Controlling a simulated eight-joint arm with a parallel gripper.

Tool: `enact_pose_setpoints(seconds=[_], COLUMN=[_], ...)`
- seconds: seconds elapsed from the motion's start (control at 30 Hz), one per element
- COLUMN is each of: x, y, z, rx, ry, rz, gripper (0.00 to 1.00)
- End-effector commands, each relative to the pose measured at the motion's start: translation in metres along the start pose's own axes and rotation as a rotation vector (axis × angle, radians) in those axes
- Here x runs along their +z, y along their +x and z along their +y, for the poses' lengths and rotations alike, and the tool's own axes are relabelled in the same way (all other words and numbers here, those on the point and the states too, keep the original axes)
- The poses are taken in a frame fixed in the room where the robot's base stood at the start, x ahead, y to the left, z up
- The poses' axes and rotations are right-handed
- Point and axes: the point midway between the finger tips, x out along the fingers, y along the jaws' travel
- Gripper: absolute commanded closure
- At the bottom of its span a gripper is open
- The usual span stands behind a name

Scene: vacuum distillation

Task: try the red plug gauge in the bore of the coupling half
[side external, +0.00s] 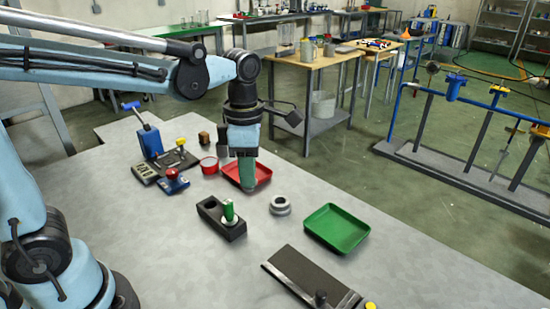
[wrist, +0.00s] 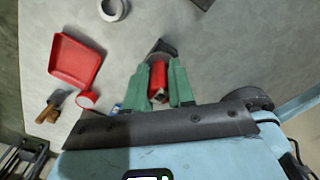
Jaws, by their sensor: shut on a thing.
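My gripper (side external: 247,186) hangs above the table in the side view, in front of the red tray. In the wrist view its two green fingers (wrist: 166,90) are shut on the red plug gauge (wrist: 158,76). The gauge's far end is hard to make out against a dark shape behind it. The coupling half (side external: 280,206) is a grey ring on the table, right of my gripper and apart from it; it also shows in the wrist view (wrist: 113,9). A black stand (side external: 232,229) holds a green-topped gauge (side external: 229,210) beside an empty hole.
The red tray (side external: 262,180) and red cup (side external: 209,166) lie beyond my gripper. A green tray (side external: 337,228) stands to the right, a dark plate (side external: 310,278) at the front. Blue tools (side external: 148,141) crowd the left. Table around the coupling half is clear.

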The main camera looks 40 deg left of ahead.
Motion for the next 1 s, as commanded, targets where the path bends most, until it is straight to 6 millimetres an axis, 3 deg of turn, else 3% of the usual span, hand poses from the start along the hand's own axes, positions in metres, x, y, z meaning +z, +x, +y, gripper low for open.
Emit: enact_pose_setpoints(seconds=[0.2, 0.4, 0.6, 1.0], x=[0.035, 0.056, 0.065, 0.066], y=[0.014, 0.03, 0.038, 0.059], z=[0.038, 0.063, 0.074, 0.076], rx=[0.0, 0.0, 0.0, 0.0], ry=[-0.001, 0.0, 0.001, 0.001], rz=[0.0, -0.001, -0.001, -0.001], gripper=[1.0, 1.0, 1.0, 1.0])
